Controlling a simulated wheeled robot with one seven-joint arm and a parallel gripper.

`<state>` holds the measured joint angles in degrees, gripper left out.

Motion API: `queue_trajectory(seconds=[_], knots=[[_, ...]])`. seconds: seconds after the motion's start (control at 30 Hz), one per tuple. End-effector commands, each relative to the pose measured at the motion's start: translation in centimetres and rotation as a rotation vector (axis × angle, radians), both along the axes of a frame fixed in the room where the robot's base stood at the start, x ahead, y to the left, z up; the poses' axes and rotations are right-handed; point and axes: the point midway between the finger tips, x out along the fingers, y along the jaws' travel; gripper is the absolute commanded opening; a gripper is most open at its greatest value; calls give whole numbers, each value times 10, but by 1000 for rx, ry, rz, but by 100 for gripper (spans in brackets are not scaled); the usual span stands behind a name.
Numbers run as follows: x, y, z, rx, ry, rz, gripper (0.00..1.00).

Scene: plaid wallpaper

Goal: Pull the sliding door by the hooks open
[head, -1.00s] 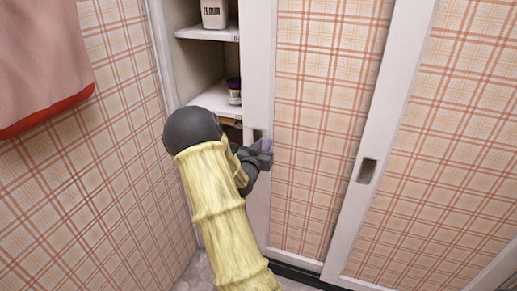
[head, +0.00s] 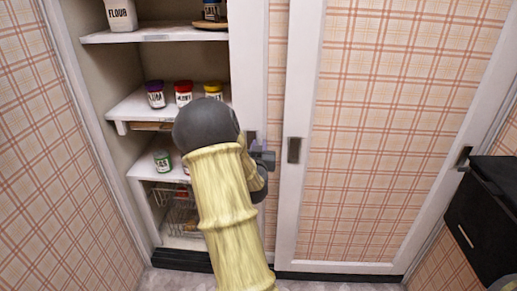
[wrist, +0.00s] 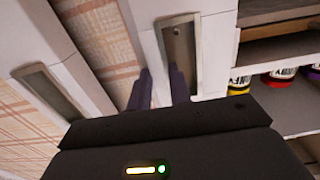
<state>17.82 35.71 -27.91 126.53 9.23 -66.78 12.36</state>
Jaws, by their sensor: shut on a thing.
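The sliding door (head: 247,70) is a plaid panel with a white frame. It stands partly behind the right-hand door panel, with a wide open gap to its left. Its recessed pull (head: 249,137) sits in the left frame post and also shows in the wrist view (wrist: 180,45). My gripper (head: 258,147) is at this post, just below the pull. In the wrist view my gripper (wrist: 160,78) has its two dark fingers close together against the post, shut on the door. The exact contact is partly hidden by my arm.
The right-hand door panel (head: 390,130) has its own recessed pull (head: 293,150). The opening shows shelves with a flour container (head: 120,15), several jars (head: 183,94) and a wire basket (head: 183,213). A black box-like thing (head: 490,220) stands at the far right.

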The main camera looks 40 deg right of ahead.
Motion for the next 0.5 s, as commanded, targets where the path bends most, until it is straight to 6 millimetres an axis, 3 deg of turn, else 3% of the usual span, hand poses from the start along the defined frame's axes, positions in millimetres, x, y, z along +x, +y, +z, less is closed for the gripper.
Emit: queue_trajectory(seconds=[0.47,0.5], knots=[[0,2,-1,2,2,14,0],[0,1,-1,2,1,14,22]])
